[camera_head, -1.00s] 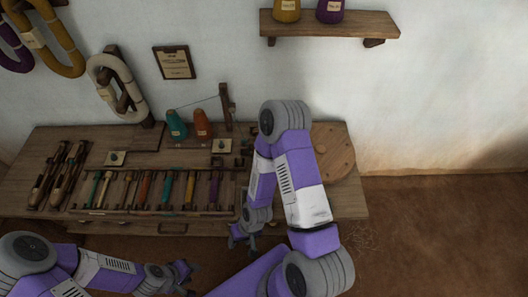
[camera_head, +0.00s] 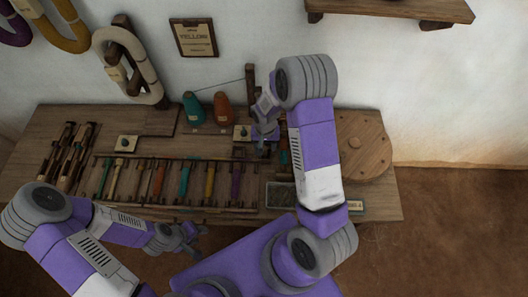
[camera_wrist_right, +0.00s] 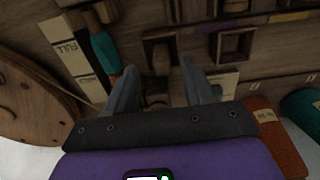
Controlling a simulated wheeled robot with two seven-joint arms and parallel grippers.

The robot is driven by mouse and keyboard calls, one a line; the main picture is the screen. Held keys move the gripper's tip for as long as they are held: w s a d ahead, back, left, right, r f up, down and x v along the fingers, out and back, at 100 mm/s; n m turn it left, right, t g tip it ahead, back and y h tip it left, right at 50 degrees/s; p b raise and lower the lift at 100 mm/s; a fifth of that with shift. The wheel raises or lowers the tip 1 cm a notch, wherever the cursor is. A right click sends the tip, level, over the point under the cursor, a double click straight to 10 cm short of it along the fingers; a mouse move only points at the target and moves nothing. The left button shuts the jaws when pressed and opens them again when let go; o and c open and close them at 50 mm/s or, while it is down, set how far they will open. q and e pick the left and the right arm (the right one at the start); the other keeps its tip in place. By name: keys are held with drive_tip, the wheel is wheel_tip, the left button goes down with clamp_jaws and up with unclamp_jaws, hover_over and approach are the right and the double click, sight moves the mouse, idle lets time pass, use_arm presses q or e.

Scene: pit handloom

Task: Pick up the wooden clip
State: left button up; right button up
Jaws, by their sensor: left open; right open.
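A small dark brown wooden piece (camera_wrist_right: 160,52), which looks like the wooden clip, sits on the bench top in the right wrist view. It shows just beyond and between the fingertips of my right gripper (camera_wrist_right: 160,74), with no visible grip on it. In the head view my right gripper (camera_head: 265,140) is over the back right part of the bench, and its arm hides much of that spot, so I cannot make out the clip there. The right gripper is open and empty. My left gripper (camera_head: 194,238) is open and empty in front of the bench.
The bench (camera_head: 60,115) holds a tray of several coloured shuttles (camera_head: 185,180). Orange (camera_head: 222,108) and teal (camera_head: 193,107) cones stand behind, near a wooden post. A square wooden frame (camera_wrist_right: 232,43) and cream card (camera_wrist_right: 220,84) lie beside the clip. A round board (camera_head: 362,145) is right.

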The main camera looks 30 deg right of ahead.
sight(265, 152)
drive_tip(key=f, duration=0.3)
drive_tip(key=shift+w+f+b, duration=0.2)
drive_tip(key=shift+f+b, duration=0.2)
clamp_jaws()
